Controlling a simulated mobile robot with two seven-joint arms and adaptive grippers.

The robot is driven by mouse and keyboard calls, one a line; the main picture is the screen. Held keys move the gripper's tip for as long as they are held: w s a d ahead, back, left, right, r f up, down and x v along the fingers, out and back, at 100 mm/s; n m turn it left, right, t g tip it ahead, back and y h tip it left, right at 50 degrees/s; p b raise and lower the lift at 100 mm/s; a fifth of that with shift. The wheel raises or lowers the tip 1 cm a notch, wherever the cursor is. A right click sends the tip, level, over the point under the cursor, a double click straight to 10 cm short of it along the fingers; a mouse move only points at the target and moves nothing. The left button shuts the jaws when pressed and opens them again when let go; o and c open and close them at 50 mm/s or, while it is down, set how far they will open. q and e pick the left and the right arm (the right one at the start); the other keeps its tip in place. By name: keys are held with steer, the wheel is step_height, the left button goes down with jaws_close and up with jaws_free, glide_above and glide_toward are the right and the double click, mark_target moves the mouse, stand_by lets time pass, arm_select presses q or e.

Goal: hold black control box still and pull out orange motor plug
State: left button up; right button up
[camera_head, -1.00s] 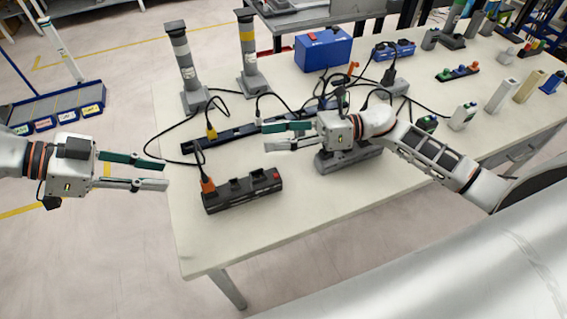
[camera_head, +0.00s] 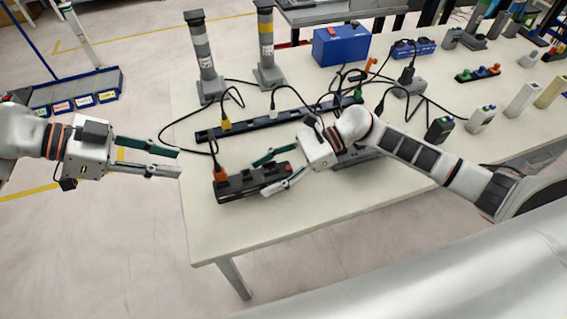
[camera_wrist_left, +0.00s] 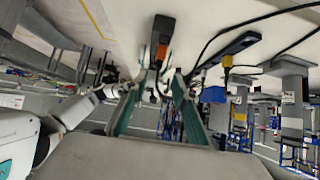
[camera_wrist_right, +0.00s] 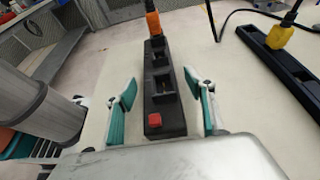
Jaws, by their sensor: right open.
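The black control box (camera_head: 236,187) lies on the table near its left front edge. It has several sockets and a red switch at its right end. The orange motor plug (camera_head: 220,173) stands in the socket at its left end, with a black cable rising from it. In the right wrist view the box (camera_wrist_right: 163,100) runs away from me, with the orange plug (camera_wrist_right: 154,22) at its far end. My right gripper (camera_head: 277,172) is open, its fingers on either side of the box's red-switch end, apart from it. My left gripper (camera_head: 180,162) is open and empty, left of the box off the table edge.
A long black power strip (camera_head: 262,123) with a yellow plug (camera_head: 226,125) lies behind the box. Two grey posts (camera_head: 203,60) and a blue case (camera_head: 341,45) stand farther back. Loose cables cross the table. The table's front is clear.

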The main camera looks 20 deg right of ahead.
mark_target(254, 181)
steer(key=shift+x, duration=1.9)
